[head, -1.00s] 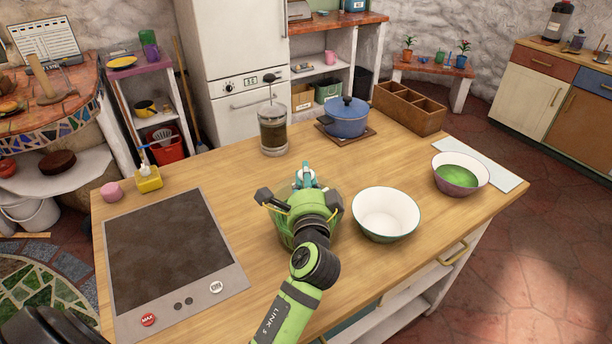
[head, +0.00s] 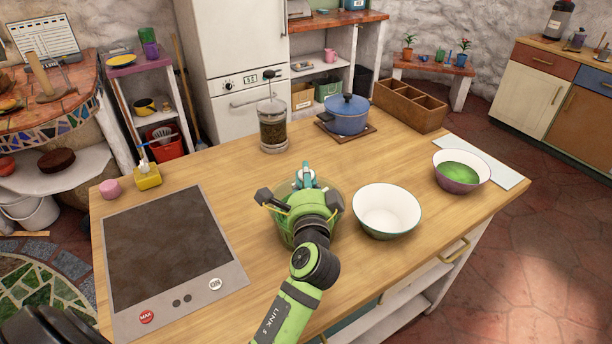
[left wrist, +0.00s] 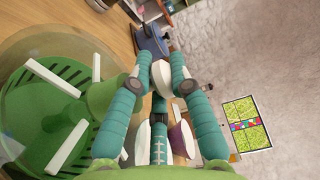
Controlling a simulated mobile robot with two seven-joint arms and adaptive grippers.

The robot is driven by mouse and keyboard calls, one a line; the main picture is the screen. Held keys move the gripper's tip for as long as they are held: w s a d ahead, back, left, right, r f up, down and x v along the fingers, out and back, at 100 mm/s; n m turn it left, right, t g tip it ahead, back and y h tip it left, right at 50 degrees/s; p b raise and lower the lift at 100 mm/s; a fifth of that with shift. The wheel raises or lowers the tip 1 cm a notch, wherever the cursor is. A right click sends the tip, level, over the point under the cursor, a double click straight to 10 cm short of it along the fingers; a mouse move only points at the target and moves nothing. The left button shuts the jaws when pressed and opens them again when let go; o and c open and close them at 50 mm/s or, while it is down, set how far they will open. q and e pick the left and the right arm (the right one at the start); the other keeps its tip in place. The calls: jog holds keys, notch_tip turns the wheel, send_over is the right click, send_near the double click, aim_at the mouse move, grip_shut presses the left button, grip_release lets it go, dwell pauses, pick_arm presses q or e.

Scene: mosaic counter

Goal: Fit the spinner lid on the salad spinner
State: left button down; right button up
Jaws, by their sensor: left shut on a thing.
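The salad spinner (head: 288,232), a clear bowl with green inside, stands on the wooden counter, largely hidden under my left gripper. My left gripper (head: 304,182) is over it, pointing toward the back of the counter. In the left wrist view its teal fingers (left wrist: 161,78) close on a small white piece, apparently the spinner lid's knob. Beside them is a green slotted part (left wrist: 60,105) with white bars, within a clear round rim. I cannot tell whether this part is the lid or the basket, nor whether the lid is seated. My right gripper is out of view.
A white bowl (head: 387,212) stands close to the right of the spinner. A purple bowl (head: 462,178) with green contents is farther right. A cooktop (head: 165,250) lies left. A glass jar (head: 272,130), blue pot (head: 346,117) and wooden divided box (head: 410,108) stand behind.

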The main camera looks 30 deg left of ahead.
pick_arm(q)
jog(key=shift+f, duration=0.15)
jog(key=c, duration=1.1)
grip_release()
jog(key=v, duration=0.7)
jog(key=shift+s+d, duration=0.15)
jog(key=shift+s, duration=0.15)
